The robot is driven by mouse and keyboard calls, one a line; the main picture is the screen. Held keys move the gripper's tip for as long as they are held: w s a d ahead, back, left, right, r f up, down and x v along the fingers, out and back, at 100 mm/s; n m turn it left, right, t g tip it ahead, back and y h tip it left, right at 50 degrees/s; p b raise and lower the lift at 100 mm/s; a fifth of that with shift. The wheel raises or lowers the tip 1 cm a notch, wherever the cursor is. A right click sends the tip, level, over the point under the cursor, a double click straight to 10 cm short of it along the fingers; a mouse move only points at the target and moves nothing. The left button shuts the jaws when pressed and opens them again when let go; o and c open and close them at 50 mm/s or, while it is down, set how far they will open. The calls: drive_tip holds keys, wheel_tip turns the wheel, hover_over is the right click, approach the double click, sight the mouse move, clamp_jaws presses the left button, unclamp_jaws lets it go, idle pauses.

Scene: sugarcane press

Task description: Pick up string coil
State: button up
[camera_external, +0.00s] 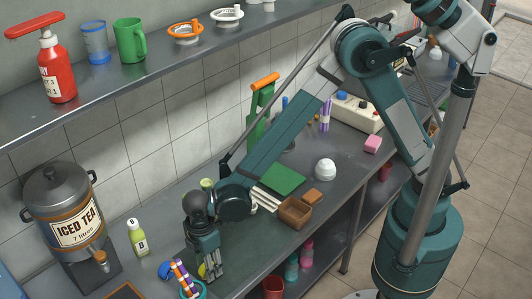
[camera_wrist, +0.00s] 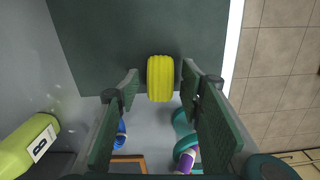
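The string coil is a yellow ribbed roll (camera_wrist: 160,78) in the wrist view, at the edge of a dark green-grey board (camera_wrist: 95,45). In the external view only a bit of yellow (camera_external: 202,270) shows beside my fingers. My gripper (camera_wrist: 161,90) is open, with one finger on each side of the coil in the picture and gaps on both sides. In the external view my gripper (camera_external: 207,262) points down over the counter's near left part and hides most of the coil. I cannot tell the height left between fingertips and coil.
A yellow-green bottle (camera_external: 138,238) stands to the left; it also shows in the wrist view (camera_wrist: 28,145). A teal cup holding striped sticks (camera_external: 186,280) and a blue item are close to my gripper. The iced tea dispenser (camera_external: 70,210) stands further left.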

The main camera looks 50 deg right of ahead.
drive_tip(key=c, duration=1)
drive_tip(key=shift+r, duration=0.15)
drive_tip(key=shift+r+p, duration=0.5)
drive_tip(key=shift+r, duration=4.35)
